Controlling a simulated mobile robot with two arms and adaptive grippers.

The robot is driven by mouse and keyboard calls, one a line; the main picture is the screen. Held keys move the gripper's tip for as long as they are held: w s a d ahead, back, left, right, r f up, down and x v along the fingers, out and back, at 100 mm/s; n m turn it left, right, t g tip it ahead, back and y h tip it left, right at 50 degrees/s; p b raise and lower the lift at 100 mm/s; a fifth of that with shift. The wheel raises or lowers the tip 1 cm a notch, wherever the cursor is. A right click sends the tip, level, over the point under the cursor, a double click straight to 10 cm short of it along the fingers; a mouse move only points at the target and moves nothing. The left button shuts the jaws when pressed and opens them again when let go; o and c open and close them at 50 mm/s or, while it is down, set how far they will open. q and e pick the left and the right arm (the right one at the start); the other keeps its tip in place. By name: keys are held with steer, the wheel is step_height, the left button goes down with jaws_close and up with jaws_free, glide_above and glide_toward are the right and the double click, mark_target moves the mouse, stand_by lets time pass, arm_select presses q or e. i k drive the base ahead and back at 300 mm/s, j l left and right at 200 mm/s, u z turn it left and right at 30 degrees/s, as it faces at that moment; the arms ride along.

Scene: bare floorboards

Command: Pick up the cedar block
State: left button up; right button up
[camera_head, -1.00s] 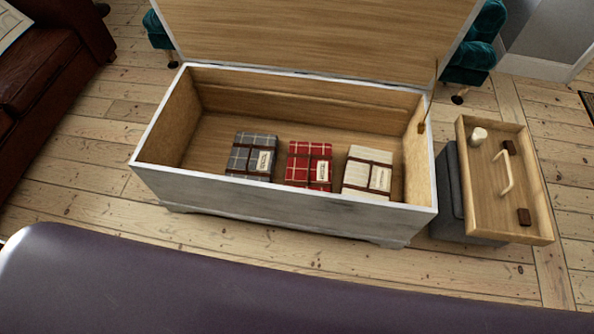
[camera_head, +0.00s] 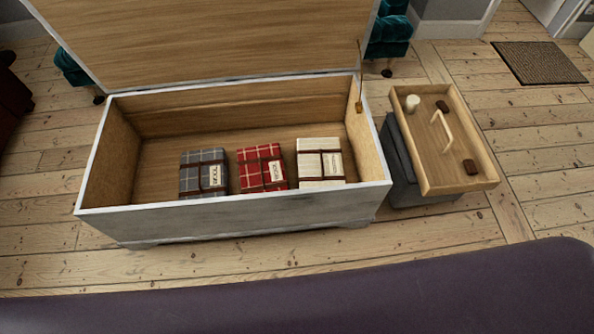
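Two small dark brown blocks lie in a light wooden tray (camera_head: 482,141) on the right. The far block (camera_head: 444,106) is near the tray's back right corner. The near block (camera_head: 471,167) is toward its front right. Either could be the cedar block; I cannot tell their wood. A wooden handle (camera_head: 441,132) stands in the middle of the tray, and a small white cylinder (camera_head: 412,103) stands at its back left. Neither of my grippers is in view.
The tray rests on a dark grey box (camera_head: 396,165) beside an open chest (camera_head: 240,220). The chest holds grey (camera_head: 203,173), red (camera_head: 262,168) and white (camera_head: 320,163) folded bundles. Teal seats stand behind. Bare floorboards lie right of the tray; a doormat (camera_head: 538,63) is farther back.

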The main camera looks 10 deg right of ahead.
mark_target(469, 165)
steer(key=z, duration=1.7)
steer(key=i+l, duration=0.4)
steer(key=i, duration=0.1)
